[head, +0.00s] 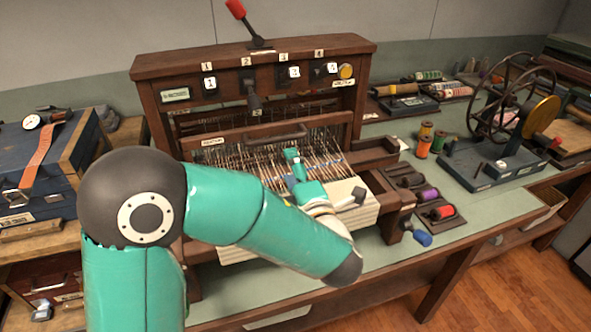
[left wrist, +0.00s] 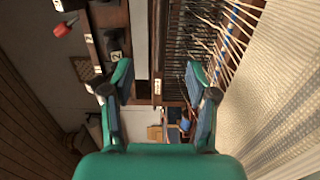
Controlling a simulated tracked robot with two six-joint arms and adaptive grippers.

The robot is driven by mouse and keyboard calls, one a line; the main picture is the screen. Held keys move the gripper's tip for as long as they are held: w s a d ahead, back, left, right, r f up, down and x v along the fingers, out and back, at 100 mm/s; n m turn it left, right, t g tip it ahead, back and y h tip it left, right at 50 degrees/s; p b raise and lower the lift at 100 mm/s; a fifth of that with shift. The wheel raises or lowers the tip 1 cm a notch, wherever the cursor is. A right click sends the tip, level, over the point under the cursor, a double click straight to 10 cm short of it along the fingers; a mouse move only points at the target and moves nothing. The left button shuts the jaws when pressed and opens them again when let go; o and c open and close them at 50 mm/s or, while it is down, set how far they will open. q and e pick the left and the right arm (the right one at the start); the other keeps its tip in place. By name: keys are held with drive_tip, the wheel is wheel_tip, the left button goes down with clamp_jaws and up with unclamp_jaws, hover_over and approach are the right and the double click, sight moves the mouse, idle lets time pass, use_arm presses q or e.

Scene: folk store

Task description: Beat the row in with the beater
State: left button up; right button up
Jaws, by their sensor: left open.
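The table loom's beater (head: 225,145) is a brown wooden bar with a small label and a dark handle (head: 277,137), across the warp threads (head: 262,165). In the left wrist view a brown bar with a pale label (left wrist: 158,88) shows between the fingers, beyond them. My left gripper (head: 293,162) is open and empty, over the warp in front of the beater. It also shows in the left wrist view (left wrist: 158,82). I cannot tell whether it touches anything. Pale woven cloth (head: 352,207) lies at the loom's front, partly hidden by my arm. My right gripper is not in view.
The loom's upper frame (head: 180,66) holds numbered levers, one raised with a red tip (head: 236,9). Spools in holders (head: 440,213) and a blue spool (head: 422,238) sit at right. A wheeled winder (head: 500,150) stands farther right. A blue case (head: 40,160) is at left.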

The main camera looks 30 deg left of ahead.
sight(276, 142)
use_arm(q)
drive_tip(key=x, duration=0.7)
drive_tip(key=shift+s+a, duration=0.1)
drive_tip(key=shift+a, duration=0.1)
drive_tip(key=shift+p+x, duration=0.45)
drive_tip(key=shift+x, duration=0.7)
drive_tip(key=shift+f, duration=0.1)
clamp_jaws()
drive_tip(key=shift+d, duration=0.1)
